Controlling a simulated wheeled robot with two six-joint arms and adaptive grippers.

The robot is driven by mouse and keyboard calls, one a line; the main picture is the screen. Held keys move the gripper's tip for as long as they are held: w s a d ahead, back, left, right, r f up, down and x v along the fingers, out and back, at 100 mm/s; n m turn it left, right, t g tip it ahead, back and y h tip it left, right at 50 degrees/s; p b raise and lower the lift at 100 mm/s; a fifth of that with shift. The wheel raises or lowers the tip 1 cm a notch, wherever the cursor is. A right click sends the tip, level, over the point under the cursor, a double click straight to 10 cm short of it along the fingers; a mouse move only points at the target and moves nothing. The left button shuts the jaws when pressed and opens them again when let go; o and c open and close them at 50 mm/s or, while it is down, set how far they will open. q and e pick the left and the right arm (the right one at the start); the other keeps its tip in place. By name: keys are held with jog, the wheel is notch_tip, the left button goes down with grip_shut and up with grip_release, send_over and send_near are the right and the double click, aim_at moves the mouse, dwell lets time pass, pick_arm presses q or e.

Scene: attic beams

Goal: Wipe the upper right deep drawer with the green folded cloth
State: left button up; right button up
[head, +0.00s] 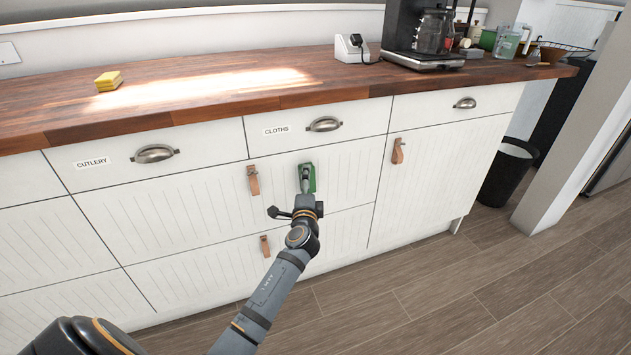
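The green folded cloth (313,178) is in the head view, upright at the face of the upper right deep drawer (205,200). It is right of that drawer's brown leather pull (253,180). My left gripper (306,180) reaches in from the lower left and is shut on the cloth, covering part of it. The cloth appears to lie against the white grooved front, though the contact itself is hidden. The drawer is closed. My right gripper is not in view.
Below is another deep drawer with a leather pull (265,246). Above is the closed CLOTHS drawer with a metal cup handle (324,124). A cupboard door pull (397,151) sits to the right. A yellow sponge (108,81) and coffee machine (424,58) stand on the worktop.

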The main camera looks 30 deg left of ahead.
pick_arm(q)
jog(key=shift+s+a+p, duration=0.2)
jog(key=shift+s+a, duration=0.65)
jog(key=shift+s, duration=0.2)
jog(key=shift+s+a+p, duration=0.2)
jog(key=shift+s+a, duration=0.6)
jog(key=shift+s, duration=0.25)
jog(key=s+d, duration=0.3)
jog(key=d, duration=0.1)
jog(key=shift+s+d, duration=0.35)
jog(key=shift+s, duration=0.05)
jog(key=shift+s+d, duration=1)
jog(key=shift+d, duration=0.15)
